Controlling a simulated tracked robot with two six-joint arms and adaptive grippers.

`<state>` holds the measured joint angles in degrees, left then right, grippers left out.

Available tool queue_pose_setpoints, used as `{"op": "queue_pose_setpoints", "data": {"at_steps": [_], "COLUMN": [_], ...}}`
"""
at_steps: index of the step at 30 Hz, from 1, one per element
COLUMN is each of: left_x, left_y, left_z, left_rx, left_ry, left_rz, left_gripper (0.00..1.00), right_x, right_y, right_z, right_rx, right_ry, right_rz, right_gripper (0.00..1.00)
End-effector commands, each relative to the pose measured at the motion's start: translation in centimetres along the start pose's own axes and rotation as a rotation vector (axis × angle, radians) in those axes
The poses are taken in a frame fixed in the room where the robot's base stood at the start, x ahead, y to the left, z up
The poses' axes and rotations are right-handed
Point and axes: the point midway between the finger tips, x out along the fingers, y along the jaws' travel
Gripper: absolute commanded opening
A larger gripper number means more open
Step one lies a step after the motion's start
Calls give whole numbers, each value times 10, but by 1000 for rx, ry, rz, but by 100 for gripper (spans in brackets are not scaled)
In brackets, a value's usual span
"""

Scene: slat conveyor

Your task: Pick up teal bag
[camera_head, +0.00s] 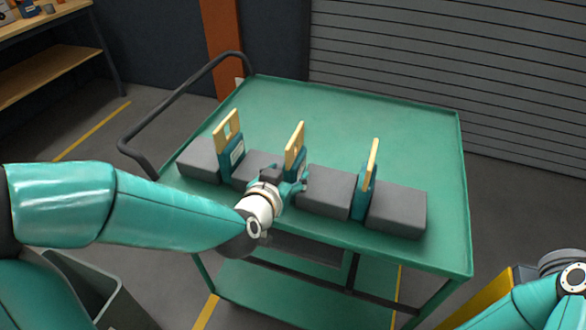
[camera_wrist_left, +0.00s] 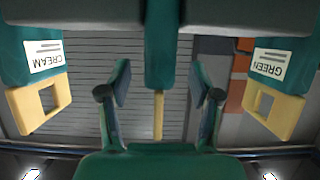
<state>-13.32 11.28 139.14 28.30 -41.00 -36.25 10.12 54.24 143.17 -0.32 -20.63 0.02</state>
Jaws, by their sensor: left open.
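Three teal bags with pale yellow handles stand in a row between grey blocks on a green cart. They are the left bag (camera_head: 231,156), the middle bag (camera_head: 291,168) and the right bag (camera_head: 363,193). My left gripper (camera_head: 288,182) is open at the near side of the middle bag, hiding its lower part. In the left wrist view the middle bag (camera_wrist_left: 160,45) and its handle (camera_wrist_left: 158,115) appear between my open fingers (camera_wrist_left: 160,92). The side bags there carry labels reading CREAM (camera_wrist_left: 43,56) and GREEN (camera_wrist_left: 271,62). My right gripper is out of view.
Grey blocks (camera_head: 325,190) separate the bags closely along the row. The cart top (camera_head: 350,115) is clear behind them. A dark push handle (camera_head: 185,95) rises at the cart's left end. A shelf bench (camera_head: 50,65) stands at the back left.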

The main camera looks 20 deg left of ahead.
Motion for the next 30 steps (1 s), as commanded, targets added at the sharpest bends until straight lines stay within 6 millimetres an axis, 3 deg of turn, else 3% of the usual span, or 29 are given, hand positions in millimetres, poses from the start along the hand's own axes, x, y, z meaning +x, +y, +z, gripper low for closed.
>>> {"op": "queue_pose_setpoints", "data": {"at_steps": [5, 15, 23, 26, 30], "left_x": [9, 52, 56, 56, 56], "left_y": [0, 0, 1, 1, 1], "left_z": [-1, -4, -4, -4, -4], "left_rx": [0, 0, 0, 0, 0], "left_ry": [0, -1, 1, 1, 1], "left_rz": [0, 0, 1, 1, 1], "left_gripper": [64, 64, 64, 52, 29], "right_x": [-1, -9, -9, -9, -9], "right_y": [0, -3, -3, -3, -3], "right_z": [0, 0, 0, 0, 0], "right_rx": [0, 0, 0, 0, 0], "right_ry": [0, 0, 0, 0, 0], "right_rz": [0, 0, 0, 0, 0], "right_gripper": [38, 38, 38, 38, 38]}}
